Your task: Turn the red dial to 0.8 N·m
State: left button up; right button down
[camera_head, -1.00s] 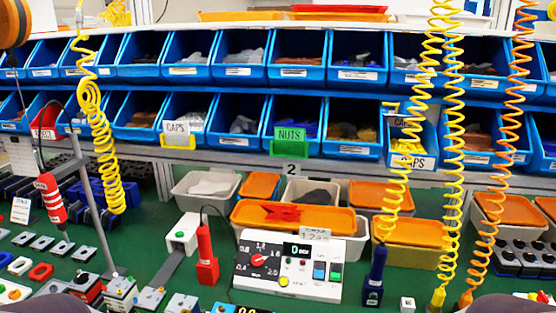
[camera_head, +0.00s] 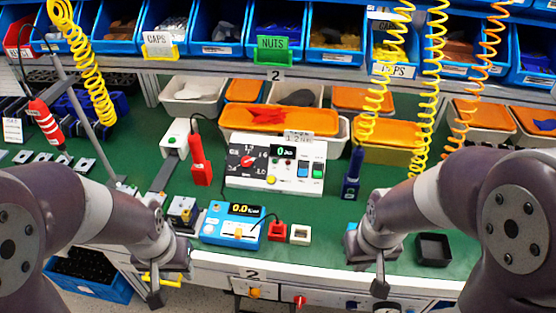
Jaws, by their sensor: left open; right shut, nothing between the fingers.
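The red dial (camera_head: 247,161) is on the left part of the white control box (camera_head: 232,181), which stands on the green bench top in the middle of the head view. Printed scale marks ring the dial; its exact setting is too small to read. The box also has a small dark display (camera_head: 284,152) and several coloured buttons. My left gripper (camera_head: 155,294) hangs at the bench's front edge, left of and nearer than the box, open and empty. My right gripper (camera_head: 380,287) is at the front edge right of the box, shut and empty. Neither touches the dial.
A blue meter (camera_head: 232,224) reading about 0.0 sits in front of the box. A red tool (camera_head: 201,160) stands left of it, a dark blue tool (camera_head: 352,175) right. Coiled yellow cords hang down. Orange-lidded bins (camera_head: 300,121) stand behind. A black tray (camera_head: 433,249) lies at right.

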aim_at(247, 161)
jog(key=i+j+z, duration=0.15)
jog(key=i+z, duration=0.15)
jog(key=z, duration=0.15)
jog(key=i+j+z, duration=0.25)
jog(key=z, duration=0.15)
